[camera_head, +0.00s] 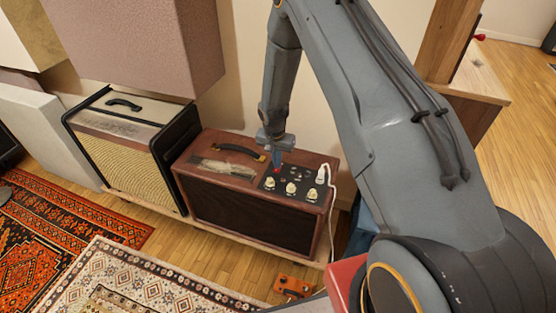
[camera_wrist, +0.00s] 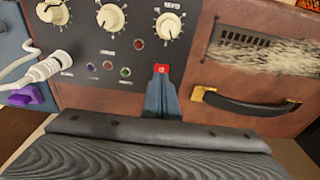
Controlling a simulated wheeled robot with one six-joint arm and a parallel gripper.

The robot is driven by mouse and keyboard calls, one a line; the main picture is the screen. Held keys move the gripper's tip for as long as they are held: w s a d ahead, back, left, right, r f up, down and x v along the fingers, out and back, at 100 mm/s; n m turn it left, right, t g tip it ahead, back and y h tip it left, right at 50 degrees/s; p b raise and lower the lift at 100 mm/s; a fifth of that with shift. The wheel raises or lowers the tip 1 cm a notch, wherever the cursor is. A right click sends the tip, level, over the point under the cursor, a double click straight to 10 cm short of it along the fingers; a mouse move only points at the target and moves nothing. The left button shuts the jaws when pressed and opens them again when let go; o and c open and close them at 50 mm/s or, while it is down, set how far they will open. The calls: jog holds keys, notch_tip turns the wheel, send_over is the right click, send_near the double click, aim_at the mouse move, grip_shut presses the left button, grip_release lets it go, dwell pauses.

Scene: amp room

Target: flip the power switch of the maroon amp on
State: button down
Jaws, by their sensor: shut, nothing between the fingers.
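The maroon amp (camera_head: 255,218) stands on a low wooden board, with a dark control panel (camera_head: 286,183) at the right of its top. The wrist view shows the panel (camera_wrist: 108,52) close up, with a small red rocker switch (camera_wrist: 161,69) at its edge. My gripper (camera_head: 277,163) is shut and empty, pointing down over the panel. In the wrist view its fingertips (camera_wrist: 161,82) are right at the red switch and overlap its lower edge. I cannot tell whether they touch it, nor which way the rocker is tilted.
White knobs (camera_wrist: 169,26) and a white plug (camera_wrist: 48,68) with a cable are on the panel. A black handle (camera_wrist: 245,104) rises beside it. A black-and-tan amp (camera_head: 118,150) stands to the left. A large pinkish panel (camera_head: 140,45) hangs above. An orange pedal (camera_head: 292,287) lies in front.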

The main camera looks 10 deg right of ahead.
aim_at(276, 171)
notch_tip(276, 171, up, 14)
jog(key=s+a, duration=0.1)
jog(key=shift+s+p, duration=0.15)
jog(key=shift+p, duration=0.3)
dwell(0.3)
jog(key=s+r+n, duration=0.2)
jog(key=s+r, duration=0.3)
jog(key=s, duration=0.5)
jog(key=s+d+r+n, duration=0.1)
jog(key=s+r, duration=0.4)
jog(key=s, duration=0.5)
jog(key=s+d+r+n+g, duration=0.1)
jog(key=s+r+n, duration=0.2)
jog(key=s+r, duration=0.3)
jog(key=s, duration=0.4)
jog(key=shift+s+n+y, duration=0.15)
jog(key=shift+n+y, duration=0.25)
